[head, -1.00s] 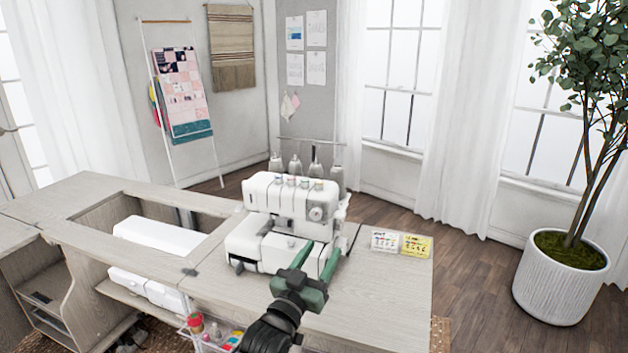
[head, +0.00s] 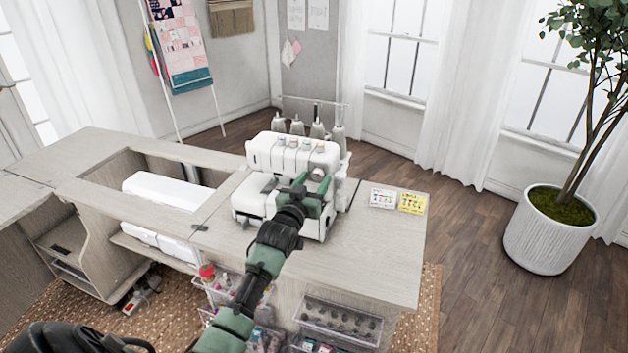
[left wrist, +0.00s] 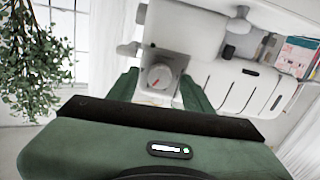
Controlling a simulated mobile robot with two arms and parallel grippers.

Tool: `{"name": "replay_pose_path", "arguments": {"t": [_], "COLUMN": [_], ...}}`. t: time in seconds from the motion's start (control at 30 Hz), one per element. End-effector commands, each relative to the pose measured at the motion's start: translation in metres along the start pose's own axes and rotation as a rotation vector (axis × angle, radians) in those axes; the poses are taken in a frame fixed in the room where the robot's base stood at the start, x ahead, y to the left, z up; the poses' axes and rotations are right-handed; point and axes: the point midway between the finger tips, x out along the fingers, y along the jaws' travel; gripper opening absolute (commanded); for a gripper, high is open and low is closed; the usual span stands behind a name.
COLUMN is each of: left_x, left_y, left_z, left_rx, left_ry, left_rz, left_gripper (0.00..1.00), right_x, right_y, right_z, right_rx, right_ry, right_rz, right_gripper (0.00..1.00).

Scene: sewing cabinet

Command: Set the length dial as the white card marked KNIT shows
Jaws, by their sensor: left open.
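The white serger (head: 292,153) stands on the cabinet top. Its round dial (head: 318,174) is on the front right, partly behind my left gripper (head: 310,186). In the left wrist view the dial (left wrist: 160,77) is pale with a red pointer mark, on a grey panel. My left gripper (left wrist: 160,88) is open there, one finger on each side of the dial in the picture; I cannot tell whether either touches it. The white card (head: 383,198) stands right of the machine; its print is too small to read. My right gripper is out of view.
A yellow card (head: 412,203) stands beside the white card. Thread cones (head: 318,129) stand behind the machine. The cabinet top (head: 370,255) is clear at front right. Clear bins (head: 340,318) hang below its front edge. A potted plant (head: 548,230) stands far right.

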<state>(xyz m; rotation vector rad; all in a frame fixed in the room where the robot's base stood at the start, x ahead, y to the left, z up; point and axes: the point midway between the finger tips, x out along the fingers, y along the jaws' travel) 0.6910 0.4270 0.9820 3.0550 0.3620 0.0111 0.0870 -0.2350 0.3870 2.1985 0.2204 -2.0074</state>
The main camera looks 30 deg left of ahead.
Motion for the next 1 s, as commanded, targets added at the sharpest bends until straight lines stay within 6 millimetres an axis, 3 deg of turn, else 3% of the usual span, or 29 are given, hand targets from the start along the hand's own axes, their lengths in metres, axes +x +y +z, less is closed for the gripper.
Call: {"name": "replay_pose_path", "arguments": {"t": [0.27, 0.4, 0.47, 0.77, 1.0], "left_x": [0.0016, 0.0015, 0.0014, 0.0013, 0.0014], "left_y": [0.0001, 0.0001, 0.0001, 0.0001, 0.0001], "left_z": [0.0000, 0.0000, 0.0000, -0.0003, -0.0007], "left_rx": [0.000, 0.000, 0.000, -0.028, -0.148], "left_ry": [0.000, 0.000, 0.000, 0.000, -0.002], "left_rz": [0.000, 0.000, 0.000, 0.000, -0.001], "left_gripper": [0.50, 0.11, 0.00, 0.00, 0.00], "right_x": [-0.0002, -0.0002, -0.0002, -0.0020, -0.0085], "right_y": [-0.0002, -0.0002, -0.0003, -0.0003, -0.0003], "right_z": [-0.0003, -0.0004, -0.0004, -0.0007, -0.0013], "right_rx": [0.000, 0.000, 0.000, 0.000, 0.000], "right_ry": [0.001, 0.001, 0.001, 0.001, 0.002], "right_rz": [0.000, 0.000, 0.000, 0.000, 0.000], "right_gripper": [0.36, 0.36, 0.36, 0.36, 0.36]}}
